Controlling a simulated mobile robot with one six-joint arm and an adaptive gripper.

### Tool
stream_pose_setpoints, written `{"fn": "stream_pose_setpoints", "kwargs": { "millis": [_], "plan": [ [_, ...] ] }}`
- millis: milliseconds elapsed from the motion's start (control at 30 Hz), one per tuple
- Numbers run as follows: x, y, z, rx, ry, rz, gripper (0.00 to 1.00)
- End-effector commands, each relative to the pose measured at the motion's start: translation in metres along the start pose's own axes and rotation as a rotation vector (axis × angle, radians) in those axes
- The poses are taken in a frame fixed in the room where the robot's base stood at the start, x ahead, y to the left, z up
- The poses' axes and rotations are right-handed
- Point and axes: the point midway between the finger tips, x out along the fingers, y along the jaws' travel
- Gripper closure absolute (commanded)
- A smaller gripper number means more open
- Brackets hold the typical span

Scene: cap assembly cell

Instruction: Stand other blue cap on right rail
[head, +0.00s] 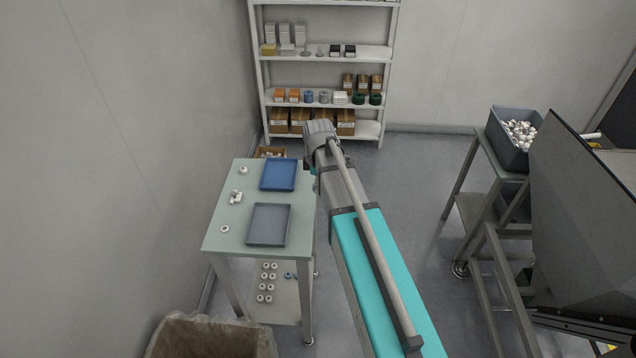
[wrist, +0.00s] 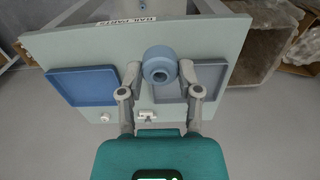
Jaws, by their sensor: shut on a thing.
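My gripper (wrist: 160,75) is shut on a blue cap (wrist: 160,65), a round piece with a dark hole facing the camera. A fingertip is at each side of it. The cap is seen against the pale table (wrist: 215,40), between the blue tray and the grey tray. In the head view my arm hides the gripper and the held cap. A small blue piece (head: 288,275) lies among several white caps on the table's lower shelf; whether it is another cap is too small to tell. I cannot make out the right rail in either view.
A blue tray (head: 278,163) and a grey tray (head: 287,226) lie on the table, with a few white parts (head: 236,197) to their left. A lined bin (head: 215,340) stands in front. A shelf unit (head: 325,52) is behind; a grey crate (head: 511,151) is at right.

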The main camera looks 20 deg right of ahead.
Motion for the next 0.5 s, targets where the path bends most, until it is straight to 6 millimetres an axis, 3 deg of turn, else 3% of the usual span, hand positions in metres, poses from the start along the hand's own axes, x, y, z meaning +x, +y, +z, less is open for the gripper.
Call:
{"fn": "stream_pose_setpoints", "kwargs": {
  "millis": [267,500],
  "plan": [
    [-0.002,0.0,-0.001,-0.001,0.0,0.0,0.67],
    [-0.021,-0.001,-0.003,-0.011,0.0,0.0,0.67]
  ]
}}
